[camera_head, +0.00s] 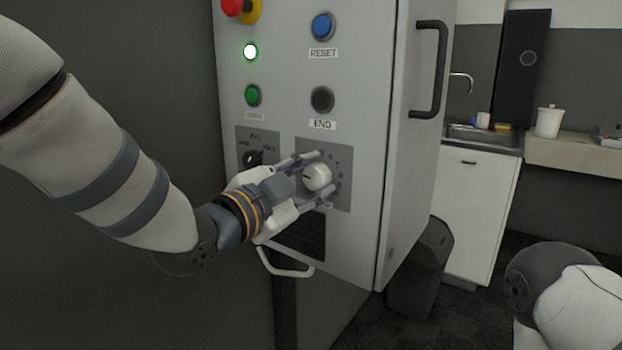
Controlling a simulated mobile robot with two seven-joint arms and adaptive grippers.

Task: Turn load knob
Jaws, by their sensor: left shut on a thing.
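The load knob (317,177) is a round white knob on a grey plate (341,190) with dial marks, low on the front of a light grey control cabinet (300,105). My left gripper (318,180) reaches it from the left. Its two fingers lie above and below the knob and are shut on it. The fingers hide part of the dial plate. At the right edge only part of my right arm shows; its gripper is out of view.
Left of the knob is a black selector switch (253,158). Above are a blue RESET button (323,26), a black END button (322,99), a green button (253,95) and a lit lamp (250,52). A bin (422,270) stands right of the cabinet.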

